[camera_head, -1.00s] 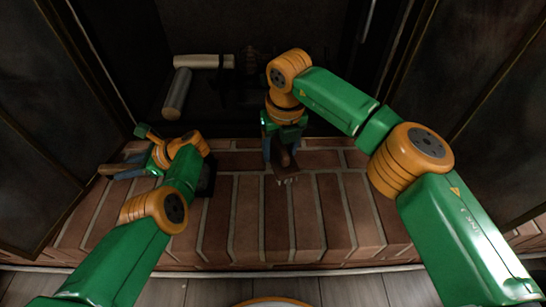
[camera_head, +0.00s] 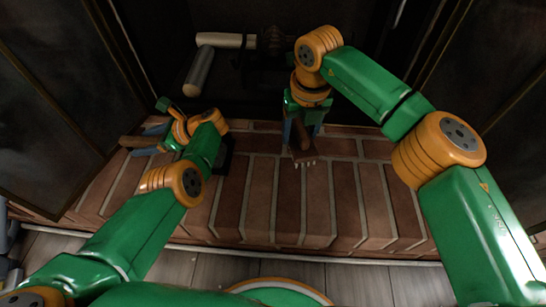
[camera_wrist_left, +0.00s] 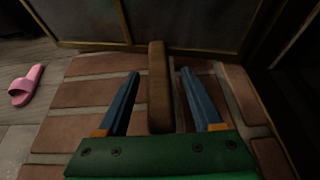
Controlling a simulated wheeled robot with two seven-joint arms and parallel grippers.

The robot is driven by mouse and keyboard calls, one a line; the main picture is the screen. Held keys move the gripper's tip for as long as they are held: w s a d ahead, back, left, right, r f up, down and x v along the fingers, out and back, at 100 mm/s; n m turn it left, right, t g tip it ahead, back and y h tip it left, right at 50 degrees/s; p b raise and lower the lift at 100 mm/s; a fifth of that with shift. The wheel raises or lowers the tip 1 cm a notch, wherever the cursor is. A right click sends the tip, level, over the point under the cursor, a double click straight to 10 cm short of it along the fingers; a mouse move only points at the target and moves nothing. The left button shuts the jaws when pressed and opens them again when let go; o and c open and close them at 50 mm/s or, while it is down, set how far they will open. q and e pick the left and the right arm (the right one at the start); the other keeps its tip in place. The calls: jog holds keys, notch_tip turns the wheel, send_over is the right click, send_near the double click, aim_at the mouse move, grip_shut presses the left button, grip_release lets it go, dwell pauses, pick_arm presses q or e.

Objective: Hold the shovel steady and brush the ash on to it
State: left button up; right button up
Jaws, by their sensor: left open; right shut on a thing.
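The shovel's brown wooden handle (camera_head: 132,141) points left over the brick hearth, and its dark pan (camera_head: 226,155) shows partly behind my left arm. My left gripper (camera_head: 148,142) is open at the handle. In the left wrist view, the handle (camera_wrist_left: 157,92) lies between the blue fingers of my left gripper (camera_wrist_left: 160,73), with a gap on each side. My right gripper (camera_head: 301,136) is shut on the brush (camera_head: 302,150), whose pale bristles point down toward the bricks, right of the pan. I cannot make out the ash.
The brick hearth (camera_head: 340,185) has free room in front and to the right. Logs (camera_head: 226,41) lie in the dark firebox behind. Dark framed panels (camera_head: 50,130) stand on both sides. A pink slipper (camera_wrist_left: 27,86) lies on the floor in the left wrist view.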

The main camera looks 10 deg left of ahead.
pick_arm(q)
jog(key=o, duration=0.5)
